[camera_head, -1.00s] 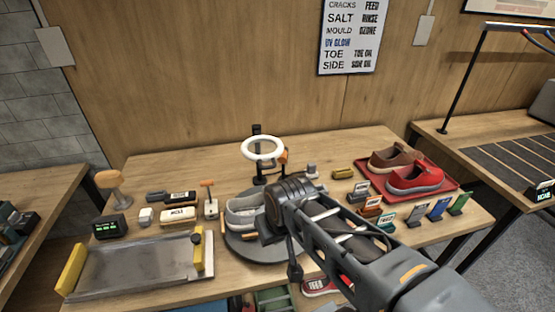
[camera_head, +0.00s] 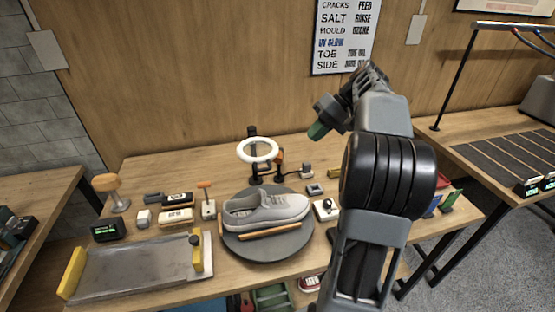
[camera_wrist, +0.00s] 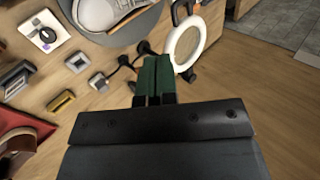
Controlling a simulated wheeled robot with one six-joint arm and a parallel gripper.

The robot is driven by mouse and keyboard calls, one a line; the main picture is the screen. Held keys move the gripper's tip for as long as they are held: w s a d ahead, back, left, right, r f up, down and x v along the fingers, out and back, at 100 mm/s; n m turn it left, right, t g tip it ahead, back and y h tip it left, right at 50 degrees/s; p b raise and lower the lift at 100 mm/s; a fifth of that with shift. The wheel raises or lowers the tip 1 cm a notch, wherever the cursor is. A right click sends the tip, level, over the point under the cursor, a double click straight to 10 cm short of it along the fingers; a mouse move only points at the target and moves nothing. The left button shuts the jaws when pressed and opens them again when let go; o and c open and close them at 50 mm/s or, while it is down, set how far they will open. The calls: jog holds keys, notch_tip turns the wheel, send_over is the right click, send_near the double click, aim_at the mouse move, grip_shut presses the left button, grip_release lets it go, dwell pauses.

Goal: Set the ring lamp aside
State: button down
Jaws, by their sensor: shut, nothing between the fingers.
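The ring lamp (camera_head: 258,150) has a white ring on a dark stand with an orange part. It stands at the back of the table, just behind the round dark turntable. It also shows in the wrist view (camera_wrist: 186,43), just beyond my fingertips and a little to the right. My gripper (camera_head: 317,131) is raised to the right of the lamp and apart from it in the head view. Its green fingertips (camera_wrist: 153,58) are together with nothing between them. A grey sneaker (camera_head: 265,209) lies on the turntable (camera_head: 265,248) with an orange-brown stick beside it.
A metal tray (camera_head: 135,270) with yellow ends lies at the front left. Brushes, small boxes and a small display (camera_head: 107,230) stand on the left. My arm hides much of the table's right side. Small blocks (camera_head: 315,189) lie right of the lamp.

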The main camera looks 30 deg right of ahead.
dwell(0.4)
send_near(270, 168)
jog(key=s+d+f+x, duration=0.1)
jog(key=x, duration=0.5)
jog(key=shift+w+a+r+p, duration=0.1)
jog(key=shift+w+a+p, duration=0.3)
jog(key=shift+w+a, duration=0.3)
jog(key=shift+s+a, duration=0.1)
jog(key=shift+s, duration=0.05)
